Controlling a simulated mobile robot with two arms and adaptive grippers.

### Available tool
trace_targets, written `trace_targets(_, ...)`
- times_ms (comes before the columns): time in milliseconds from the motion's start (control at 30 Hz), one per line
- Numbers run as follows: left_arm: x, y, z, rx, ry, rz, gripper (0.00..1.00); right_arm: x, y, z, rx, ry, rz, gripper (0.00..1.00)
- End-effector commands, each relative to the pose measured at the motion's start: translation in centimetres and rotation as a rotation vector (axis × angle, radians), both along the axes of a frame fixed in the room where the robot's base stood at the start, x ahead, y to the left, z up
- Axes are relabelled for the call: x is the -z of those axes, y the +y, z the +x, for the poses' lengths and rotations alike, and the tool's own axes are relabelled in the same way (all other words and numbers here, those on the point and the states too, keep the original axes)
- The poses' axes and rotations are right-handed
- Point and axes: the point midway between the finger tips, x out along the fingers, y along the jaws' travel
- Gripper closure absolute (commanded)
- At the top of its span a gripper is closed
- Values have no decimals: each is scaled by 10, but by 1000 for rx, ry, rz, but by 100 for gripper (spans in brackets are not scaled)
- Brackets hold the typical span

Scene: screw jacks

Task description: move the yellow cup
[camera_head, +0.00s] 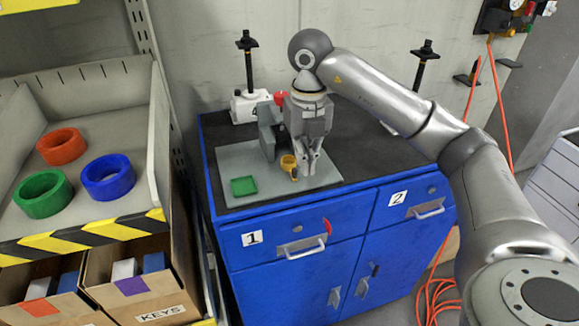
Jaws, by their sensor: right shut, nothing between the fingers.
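The yellow cup (289,166) is a small round cup on the grey plate (228,160) on top of the blue cabinet. My right gripper (305,172) points down just to the right of the cup, close to it. Its fingers are shut with nothing visible between them. I cannot tell whether a finger touches the cup. A green square tray (244,186) lies on the plate to the left of the cup. My left gripper is not in view.
A grey vise-like block (268,135) stands behind the cup. Black screw jacks (248,65) stand at the back. A shelf at left holds red (61,147), green (43,195) and blue (108,177) rings. The dark cabinet top (365,160) is clear at right.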

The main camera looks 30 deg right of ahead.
Motion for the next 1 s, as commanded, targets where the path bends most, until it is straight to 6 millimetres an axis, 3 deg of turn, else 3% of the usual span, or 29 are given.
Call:
trace_targets(333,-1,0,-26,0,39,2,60,35,-1,-2,-1,10,-4,100)
trace_targets(633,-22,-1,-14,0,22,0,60,97,0,-3,0,10,-3,100)
trace_targets(1000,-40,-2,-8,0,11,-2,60,98,-8,34,1,3,-1,100)
